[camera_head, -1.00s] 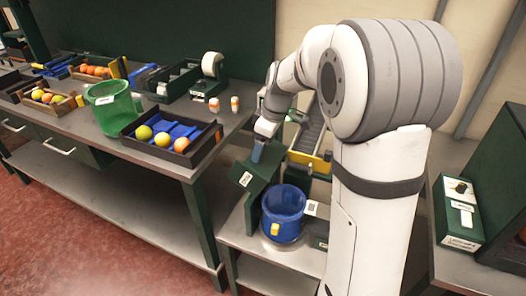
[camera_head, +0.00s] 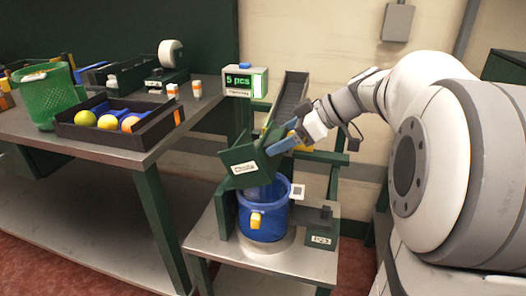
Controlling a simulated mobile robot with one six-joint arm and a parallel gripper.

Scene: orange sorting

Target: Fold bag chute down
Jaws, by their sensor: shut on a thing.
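The bag chute is a dark green flap (camera_head: 240,153) with a white label. It sits tilted over the blue mesh bag (camera_head: 262,220), which stands on a small metal stand. My gripper (camera_head: 277,147), with blue fingers, reaches in from the right and is shut on the upper right edge of the chute. The exact contact at the fingertips is small and partly hidden. The chute covers part of the bag's opening.
A grey conveyor ramp (camera_head: 290,98) rises behind the chute. A counter display (camera_head: 245,82) reads "5 pcs". The bench at left holds a black tray (camera_head: 140,140) of fruit and a green basket (camera_head: 45,95). The floor in front is clear.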

